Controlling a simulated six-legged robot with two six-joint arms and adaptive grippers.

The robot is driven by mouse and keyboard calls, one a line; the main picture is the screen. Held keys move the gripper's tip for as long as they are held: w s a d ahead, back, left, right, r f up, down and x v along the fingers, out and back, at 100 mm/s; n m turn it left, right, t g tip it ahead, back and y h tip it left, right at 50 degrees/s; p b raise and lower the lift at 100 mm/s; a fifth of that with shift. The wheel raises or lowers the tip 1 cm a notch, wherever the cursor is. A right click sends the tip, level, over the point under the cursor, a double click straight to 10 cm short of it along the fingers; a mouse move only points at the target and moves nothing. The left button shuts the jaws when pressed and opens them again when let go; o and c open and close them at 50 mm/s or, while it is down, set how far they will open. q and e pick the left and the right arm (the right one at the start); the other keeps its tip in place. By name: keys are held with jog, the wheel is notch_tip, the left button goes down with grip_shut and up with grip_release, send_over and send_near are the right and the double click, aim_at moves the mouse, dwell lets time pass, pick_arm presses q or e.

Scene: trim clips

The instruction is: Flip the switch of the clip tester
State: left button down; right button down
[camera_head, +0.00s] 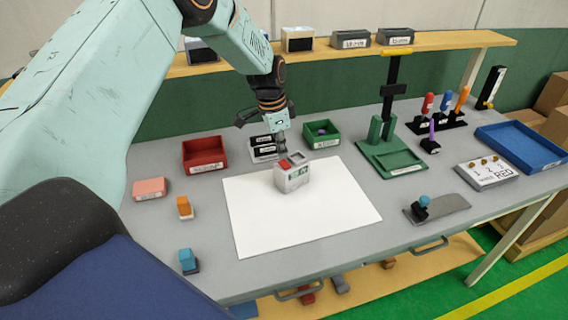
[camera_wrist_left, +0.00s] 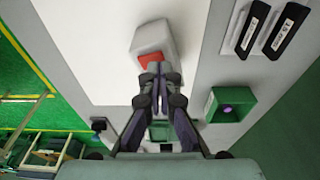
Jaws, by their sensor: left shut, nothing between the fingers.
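The clip tester (camera_head: 293,178) is a small light-grey box with a red switch (camera_head: 285,164) on top. It stands on a white sheet (camera_head: 330,215) on the grey table. My left gripper (camera_head: 281,150) is shut and empty, pointing down right at the top of the tester. In the left wrist view the shut fingertips (camera_wrist_left: 153,68) lie over the near edge of the red switch (camera_wrist_left: 150,60) on the grey box (camera_wrist_left: 152,38). Whether they touch the switch I cannot tell. My right gripper is not in view.
Behind the tester stand a red bin (camera_head: 204,155), black labelled blocks (camera_head: 263,148) and a green bin (camera_head: 322,134). A green fixture (camera_head: 390,155) stands to the right, with a blue tray (camera_head: 522,148) beyond. The white sheet around the tester is clear.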

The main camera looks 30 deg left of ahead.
aim_at(282, 161)
pick_arm(q)
jog(key=shift+d+f, duration=0.1)
jog(key=shift+f, duration=0.1)
jog(key=shift+f+b, duration=0.45)
jog(key=shift+f, duration=0.15)
dwell(0.4)
jog(key=shift+r+p, duration=2.85)
jog(key=shift+r, duration=0.75)
jog(key=shift+f, duration=0.1)
